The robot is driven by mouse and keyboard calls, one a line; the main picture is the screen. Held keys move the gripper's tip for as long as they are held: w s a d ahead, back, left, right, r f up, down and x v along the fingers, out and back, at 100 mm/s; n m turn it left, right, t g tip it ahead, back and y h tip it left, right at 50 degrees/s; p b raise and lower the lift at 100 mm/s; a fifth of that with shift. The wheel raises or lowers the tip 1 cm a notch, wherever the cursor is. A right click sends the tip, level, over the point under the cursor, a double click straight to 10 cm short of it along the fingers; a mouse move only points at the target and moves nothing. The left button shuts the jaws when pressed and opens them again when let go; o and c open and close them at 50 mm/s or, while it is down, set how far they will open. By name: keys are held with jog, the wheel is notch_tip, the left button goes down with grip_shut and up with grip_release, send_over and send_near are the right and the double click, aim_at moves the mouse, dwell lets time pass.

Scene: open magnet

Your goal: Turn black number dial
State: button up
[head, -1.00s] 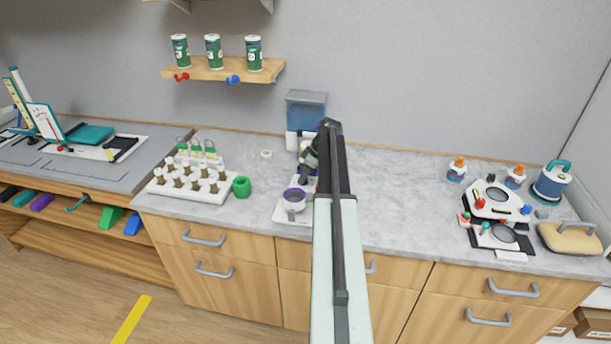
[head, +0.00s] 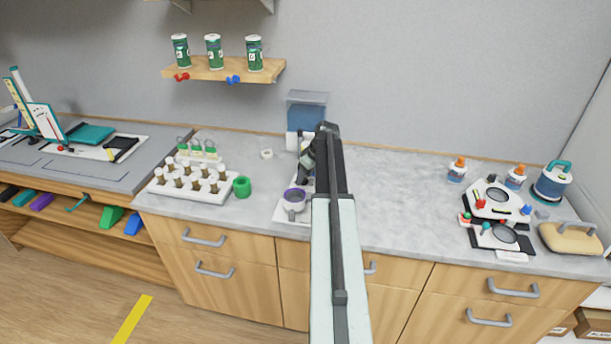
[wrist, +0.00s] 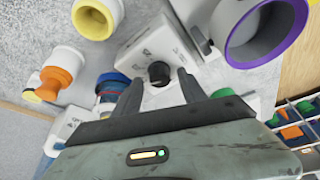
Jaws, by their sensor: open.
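The black dial (wrist: 159,72) sits on the sloped face of a white block (wrist: 152,45) with small dark markings, in the wrist view. My gripper (wrist: 160,84) is open, with one dark finger on each side of the dial. The fingertips are close to the dial; I cannot tell whether they touch it. The dial's number marks are too small to read. In the head view my gripper (head: 307,163) is partly hidden by my own arm, and the dial is hidden there.
A purple-rimmed cup (wrist: 265,33) stands right beside the white block. Yellow-rimmed (wrist: 97,17) and orange (wrist: 62,77) round parts lie to the left. In the head view, a blue dispenser (head: 306,113) stands behind my gripper.

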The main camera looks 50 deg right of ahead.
jog(key=p+v, duration=0.7)
jog(key=v, duration=0.1)
jog(key=shift+f, duration=0.1)
jog(key=shift+w, duration=0.1)
